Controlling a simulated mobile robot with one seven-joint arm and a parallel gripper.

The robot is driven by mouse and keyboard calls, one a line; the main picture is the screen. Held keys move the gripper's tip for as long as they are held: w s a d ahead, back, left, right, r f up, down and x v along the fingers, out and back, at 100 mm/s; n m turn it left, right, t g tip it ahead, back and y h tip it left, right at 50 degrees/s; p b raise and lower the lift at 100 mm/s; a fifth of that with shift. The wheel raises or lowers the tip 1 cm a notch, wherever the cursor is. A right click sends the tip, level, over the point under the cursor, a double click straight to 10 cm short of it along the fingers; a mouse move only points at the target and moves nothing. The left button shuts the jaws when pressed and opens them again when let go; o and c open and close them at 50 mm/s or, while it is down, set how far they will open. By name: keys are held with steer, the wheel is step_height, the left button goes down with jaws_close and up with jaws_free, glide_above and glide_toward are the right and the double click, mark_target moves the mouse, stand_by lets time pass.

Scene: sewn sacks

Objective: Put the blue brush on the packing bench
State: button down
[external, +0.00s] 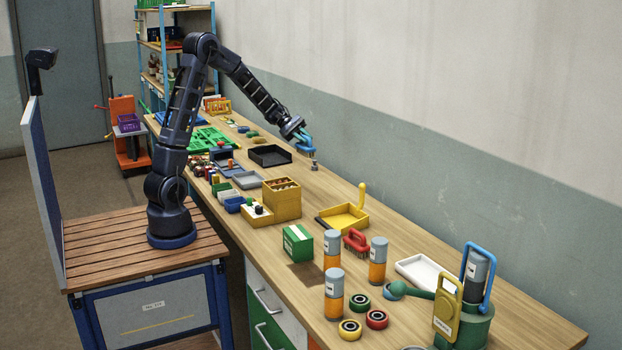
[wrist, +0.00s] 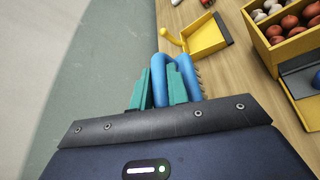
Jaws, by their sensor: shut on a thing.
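My gripper (external: 301,136) is at the end of my outstretched arm, over the far part of the long wooden bench (external: 430,236), near the wall. In the wrist view its teal fingers (wrist: 159,75) are shut on the looped handle of the blue brush (wrist: 187,70). Bristles show at the brush's right side in that view. In the external view the blue brush (external: 306,147) is small and partly covered by my gripper. I cannot tell whether it touches the bench top.
A black tray (external: 270,155) lies left of the brush. Bare wood lies between the black tray and the dustpan.

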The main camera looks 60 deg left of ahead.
steer(key=w+d+f+n+t+y, duration=0.3)
steer(key=w+f+n+t, duration=0.2)
steer(key=w, duration=0.4)
step_height(320, 180, down, 12)
steer(key=w+n+t+y, duration=0.2)
steer(key=n+t+y, duration=0.2)
steer(key=n+y, duration=0.2)
steer(key=shift+a+r+t, duration=0.2)
steer(key=shift+a+t, duration=0.1)
steer(key=shift+a, duration=0.1)
steer(key=shift+w, duration=0.1)
steer(key=s+a+r+m+g+h, duration=0.1)
steer(key=s+a+r, duration=0.4)
steer(key=a, duration=0.4)
steer(key=s+a+r+h, duration=0.1)
steer(key=s+a+r, duration=0.45)
steer(key=a, duration=0.25)
steer(key=s+a+r+m+g+h, duration=0.1)
steer(key=s+a+r, duration=0.45)
steer(key=a, duration=0.35)
steer(key=f, duration=1.8)
steer(key=shift+w+d+f, duration=0.25)
steer(key=shift+w+f, duration=0.05)
steer(key=shift+f, duration=0.1)
